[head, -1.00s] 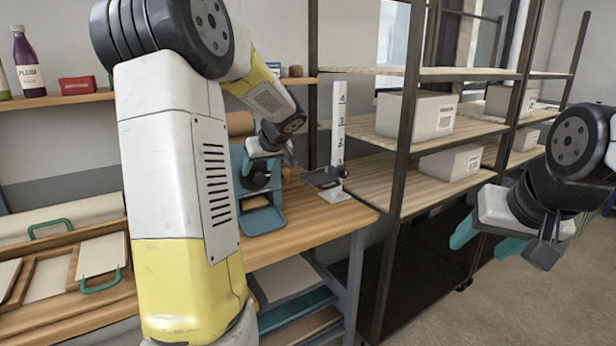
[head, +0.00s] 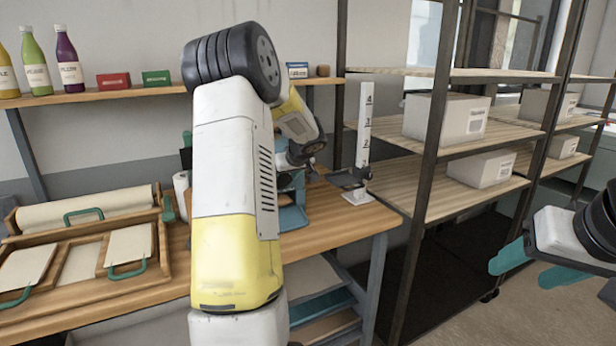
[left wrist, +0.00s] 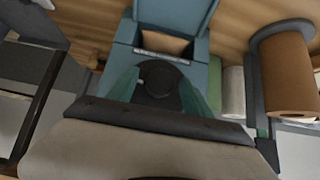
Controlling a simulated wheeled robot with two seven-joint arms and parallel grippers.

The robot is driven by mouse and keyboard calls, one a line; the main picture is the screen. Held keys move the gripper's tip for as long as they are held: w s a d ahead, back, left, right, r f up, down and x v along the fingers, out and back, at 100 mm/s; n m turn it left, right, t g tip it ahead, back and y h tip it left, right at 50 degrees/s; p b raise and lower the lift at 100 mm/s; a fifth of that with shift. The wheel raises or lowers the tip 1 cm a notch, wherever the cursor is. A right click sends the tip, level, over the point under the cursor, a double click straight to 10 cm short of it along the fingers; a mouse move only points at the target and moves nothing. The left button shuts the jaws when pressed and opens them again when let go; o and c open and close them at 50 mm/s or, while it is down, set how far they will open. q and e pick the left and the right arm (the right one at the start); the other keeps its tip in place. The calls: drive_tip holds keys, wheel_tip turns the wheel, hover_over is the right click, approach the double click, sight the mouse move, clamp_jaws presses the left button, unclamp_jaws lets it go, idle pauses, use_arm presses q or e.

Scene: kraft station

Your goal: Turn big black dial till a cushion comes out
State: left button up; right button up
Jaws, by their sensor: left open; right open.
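The blue dispenser (left wrist: 205,75) stands on the wooden workbench; in the head view part of it (head: 293,215) shows behind my left arm. Its big black dial (left wrist: 160,80) is on the front in the left wrist view; my arm hides it in the head view. My left gripper (left wrist: 157,88) is open, with one green finger on each side of the dial; I cannot tell if they touch it. A brown surface (left wrist: 165,42) shows in the dispenser's opening above the dial in this view. My right gripper (head: 532,267) is open and empty at the right, away from the bench.
A white numbered post (head: 364,140) with a dark bracket stands right of the dispenser. A brown roll (left wrist: 287,75) is beside it in the wrist view. Wooden trays (head: 80,284) lie on the bench's left. A rack with boxes (head: 445,117) stands to the right.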

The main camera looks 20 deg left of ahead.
use_arm(q)
clamp_jaws()
idle(0.3)
drive_tip(key=shift+w+d+m+g+y, duration=0.1)
drive_tip(key=shift+m+g+y, duration=0.35)
drive_tip(key=shift+g+y, duration=0.1)
drive_tip(key=shift+w+d+m+g+y, duration=0.1)
drive_tip(key=shift+m+g+y, duration=0.35)
drive_tip(key=shift+g+y, duration=0.1)
drive_tip(key=m+g+y, duration=0.2)
drive_tip(key=y, duration=0.1)
drive_tip(key=shift+w+d+f+g, duration=0.15)
drive_tip(key=shift+g, duration=0.15)
drive_tip(key=m+g+y, duration=0.1)
drive_tip(key=y, duration=0.1)
drive_tip(key=m+y, duration=0.1)
drive_tip(key=m, duration=0.1)
drive_tip(key=shift+f+g+y, duration=0.2)
drive_tip(key=shift+g+y, duration=0.2)
drive_tip(key=shift+f+m+g+y, duration=0.15)
drive_tip(key=shift+m+g+y, duration=0.15)
drive_tip(key=shift+m+y, duration=1.45)
